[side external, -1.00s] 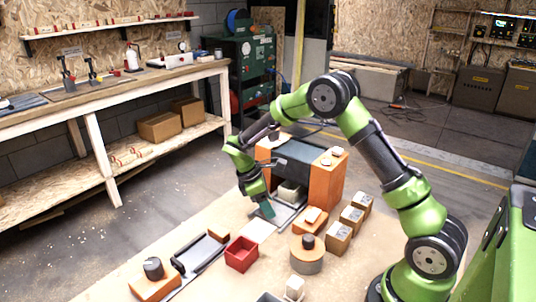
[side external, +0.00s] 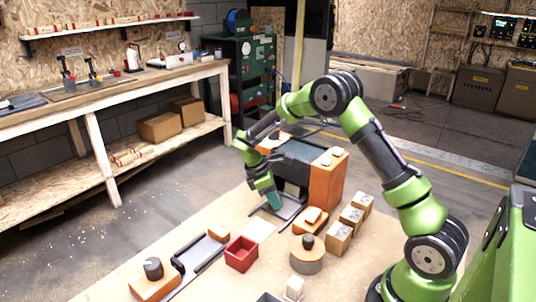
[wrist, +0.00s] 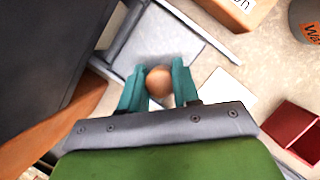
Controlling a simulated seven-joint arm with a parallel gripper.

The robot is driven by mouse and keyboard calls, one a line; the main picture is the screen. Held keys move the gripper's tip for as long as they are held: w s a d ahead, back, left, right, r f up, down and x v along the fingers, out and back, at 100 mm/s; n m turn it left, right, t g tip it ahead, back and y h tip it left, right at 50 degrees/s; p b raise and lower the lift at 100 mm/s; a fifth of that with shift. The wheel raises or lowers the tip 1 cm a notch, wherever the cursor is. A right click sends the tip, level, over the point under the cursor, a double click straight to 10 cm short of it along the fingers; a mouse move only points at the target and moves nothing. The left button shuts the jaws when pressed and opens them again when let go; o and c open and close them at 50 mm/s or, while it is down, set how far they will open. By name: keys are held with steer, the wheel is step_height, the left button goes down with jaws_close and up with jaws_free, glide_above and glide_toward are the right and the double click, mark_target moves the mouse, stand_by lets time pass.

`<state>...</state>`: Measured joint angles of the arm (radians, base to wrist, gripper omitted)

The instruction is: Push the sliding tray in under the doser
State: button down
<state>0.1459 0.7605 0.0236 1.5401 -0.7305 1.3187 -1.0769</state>
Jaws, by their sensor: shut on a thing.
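The doser (side external: 295,152) is a dark grey block between orange side walls, standing on the workbench. The sliding tray (side external: 289,211) is a flat grey plate low at the doser's open front, partly outside it. In the wrist view the tray (wrist: 172,40) lies under my fingers, with a round brown knob (wrist: 159,81) near its edge. My gripper (side external: 274,203) points down at the tray's front. In the wrist view its teal fingers (wrist: 159,88) are shut on the knob, one on each side. How deep the tray sits inside is hidden.
A red open box (side external: 241,254) stands in front of the tray, beside a white sheet (side external: 258,228). A dark-railed slide (side external: 202,250) lies at the left.

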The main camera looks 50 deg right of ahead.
steer(key=shift+d, duration=0.65)
steer(key=c, duration=0.8)
jaws_free()
steer(key=shift+a, duration=0.1)
steer(key=shift+w+a+r, duration=0.15)
steer(key=shift+r, duration=0.3)
steer(key=v, duration=1.6)
